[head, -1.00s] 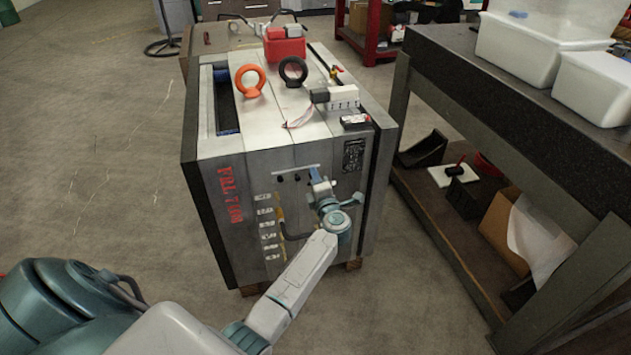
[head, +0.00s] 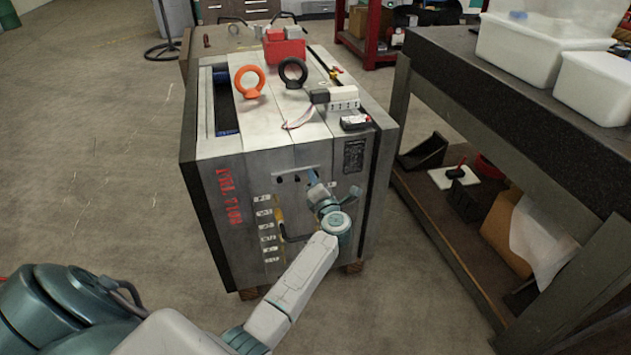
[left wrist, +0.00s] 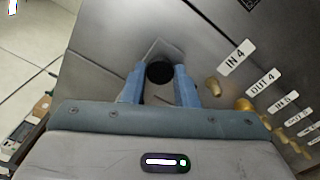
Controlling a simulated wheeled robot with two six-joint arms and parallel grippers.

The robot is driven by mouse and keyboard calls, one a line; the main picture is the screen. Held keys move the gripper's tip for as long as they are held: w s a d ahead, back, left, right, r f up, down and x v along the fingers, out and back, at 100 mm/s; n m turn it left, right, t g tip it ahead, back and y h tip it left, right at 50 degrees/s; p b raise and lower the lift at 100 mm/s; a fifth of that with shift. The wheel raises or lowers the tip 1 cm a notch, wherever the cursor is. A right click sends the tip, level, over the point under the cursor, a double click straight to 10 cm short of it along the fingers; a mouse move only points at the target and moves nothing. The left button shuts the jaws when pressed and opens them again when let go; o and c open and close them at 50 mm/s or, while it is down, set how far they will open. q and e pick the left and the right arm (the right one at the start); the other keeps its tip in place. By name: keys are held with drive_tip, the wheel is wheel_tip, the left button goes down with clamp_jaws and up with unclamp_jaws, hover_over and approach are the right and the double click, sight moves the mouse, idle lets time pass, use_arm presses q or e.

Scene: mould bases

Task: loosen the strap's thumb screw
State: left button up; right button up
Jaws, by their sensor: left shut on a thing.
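The thumb screw (left wrist: 160,72) is a black round knob between the blue fingers of my left gripper (left wrist: 158,88) in the left wrist view. The gripper is shut on it. A grey metal strip that looks like the strap (left wrist: 158,49) lies against the mould face just beyond the knob. In the head view, my left gripper (head: 314,180) is at the upper front face of the mould base (head: 245,180). There the gripper and wrist hide the thumb screw. My right gripper is in neither view.
Brass fittings (left wrist: 246,104) with white labels, such as IN 4 (left wrist: 235,57), are close to the right finger. An orange lifting eye (head: 250,82) and a black one (head: 293,72) stand on top of the mould. A dark workbench (head: 520,100) stands at the right.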

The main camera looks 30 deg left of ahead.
use_arm(q)
drive_tip(key=o, duration=1)
drive_tip(key=v, duration=1)
drive_tip(key=shift+s+d, duration=0.2)
drive_tip(key=shift+d, duration=0.05)
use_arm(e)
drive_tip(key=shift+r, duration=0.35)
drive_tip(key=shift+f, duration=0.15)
use_arm(q)
drive_tip(key=shift+f, duration=0.1)
